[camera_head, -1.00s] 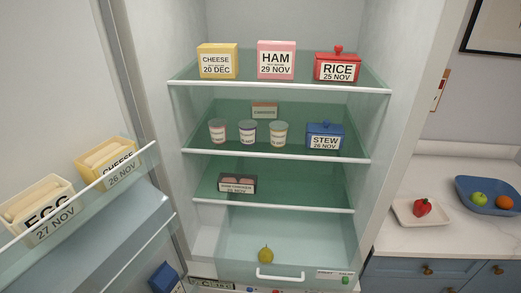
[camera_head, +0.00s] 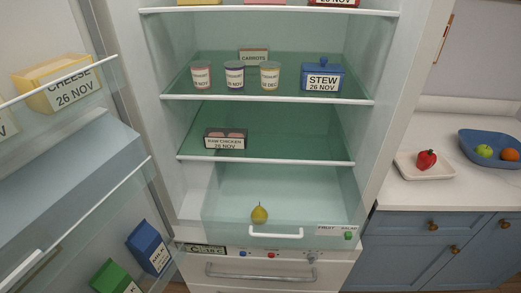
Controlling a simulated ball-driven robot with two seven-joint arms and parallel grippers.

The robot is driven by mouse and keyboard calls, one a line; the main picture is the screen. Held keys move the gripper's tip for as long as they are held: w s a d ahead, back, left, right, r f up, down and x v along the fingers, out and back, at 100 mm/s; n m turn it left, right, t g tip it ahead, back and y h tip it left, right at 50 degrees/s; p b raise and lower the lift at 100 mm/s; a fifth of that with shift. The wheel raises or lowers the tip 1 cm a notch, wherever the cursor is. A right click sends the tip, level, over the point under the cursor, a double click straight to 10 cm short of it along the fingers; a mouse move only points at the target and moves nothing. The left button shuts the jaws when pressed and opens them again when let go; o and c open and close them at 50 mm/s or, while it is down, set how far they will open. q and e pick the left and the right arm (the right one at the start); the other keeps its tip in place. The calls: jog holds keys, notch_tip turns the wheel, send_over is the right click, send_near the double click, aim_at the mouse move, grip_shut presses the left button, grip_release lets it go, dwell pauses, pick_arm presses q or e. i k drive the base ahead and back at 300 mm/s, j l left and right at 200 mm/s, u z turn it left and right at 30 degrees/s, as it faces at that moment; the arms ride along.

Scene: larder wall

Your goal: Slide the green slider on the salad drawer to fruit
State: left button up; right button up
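The salad drawer (camera_head: 220,230) is the clear bin at the bottom of the open fridge, with a white handle (camera_head: 275,232) on its front. A yellow-green pear-like fruit (camera_head: 260,213) shows in it. At the right end of the drawer front is a pale label strip (camera_head: 337,229) that seems to read fruit on the left and salad on the right. The small green slider (camera_head: 348,236) sits just below the strip, at its right end, under the salad side. Neither of my grippers is in view.
Below the drawer is a panel with small knobs (camera_head: 271,254) and a lower drawer with a grey bar handle (camera_head: 262,275). The open fridge door with racks (camera_head: 75,85) stands at the left. A counter (camera_head: 440,190) is at the right. The space before the drawer looks clear.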

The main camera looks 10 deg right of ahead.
aim_at(347, 236)
jog(key=z, duration=1.3)
jog(key=l+z, duration=0.35)
jog(key=i+l, duration=0.05)
